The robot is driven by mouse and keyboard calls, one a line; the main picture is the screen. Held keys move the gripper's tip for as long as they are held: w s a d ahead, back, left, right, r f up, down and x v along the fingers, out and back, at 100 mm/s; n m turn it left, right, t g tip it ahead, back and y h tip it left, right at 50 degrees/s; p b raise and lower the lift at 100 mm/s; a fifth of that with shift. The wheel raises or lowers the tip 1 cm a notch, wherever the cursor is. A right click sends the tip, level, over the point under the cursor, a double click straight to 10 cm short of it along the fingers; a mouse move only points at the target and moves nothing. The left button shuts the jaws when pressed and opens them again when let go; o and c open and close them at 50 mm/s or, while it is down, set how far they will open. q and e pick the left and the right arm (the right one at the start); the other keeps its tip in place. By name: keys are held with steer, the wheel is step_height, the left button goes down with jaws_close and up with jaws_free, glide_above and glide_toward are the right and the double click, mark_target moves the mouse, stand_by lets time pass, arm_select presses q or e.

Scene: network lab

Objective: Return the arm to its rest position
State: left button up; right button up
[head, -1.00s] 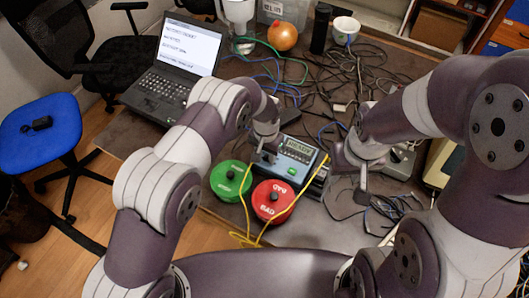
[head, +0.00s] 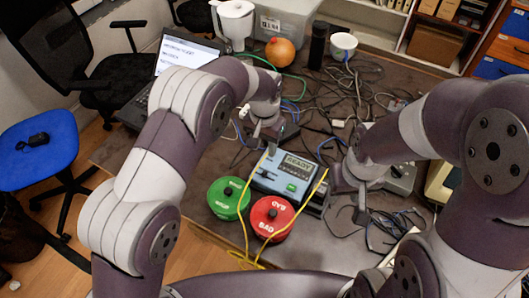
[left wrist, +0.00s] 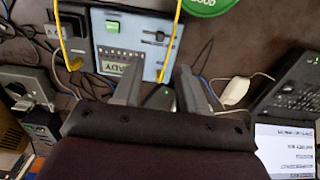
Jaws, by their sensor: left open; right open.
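My left arm reaches in from the left, and its left gripper (head: 270,136) hangs over the table just behind the blue tester. It is open. In the left wrist view its two fingers (left wrist: 157,88) stand apart with nothing held between them. My right gripper (head: 361,205) is open, pointing down to the right of the tester, with nothing seen in it. The blue tester (head: 270,183) has a display that reads READY; it also shows in the left wrist view (left wrist: 117,27).
A green GOOD tub (head: 225,203) and a red BAD tub (head: 268,228) stand in front of the tester. Yellow cables (head: 244,232) run beside it. The laptop (head: 187,53) is partly behind my left arm.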

stand_by(0.4)
arm_select(q)
steer(key=s+a+r+n, duration=0.3)
steer(key=s+a, duration=0.6)
steer(key=a, duration=0.1)
steer(key=s+a+r+n+t, duration=0.1)
steer(key=s+a+r, duration=0.3)
steer(key=s+a, duration=0.6)
steer(key=shift+a+n, duration=0.2)
steer(key=shift+n, duration=0.7)
steer(key=shift+s+r, duration=0.15)
steer(key=shift+s, duration=0.05)
steer(key=shift+w, duration=0.1)
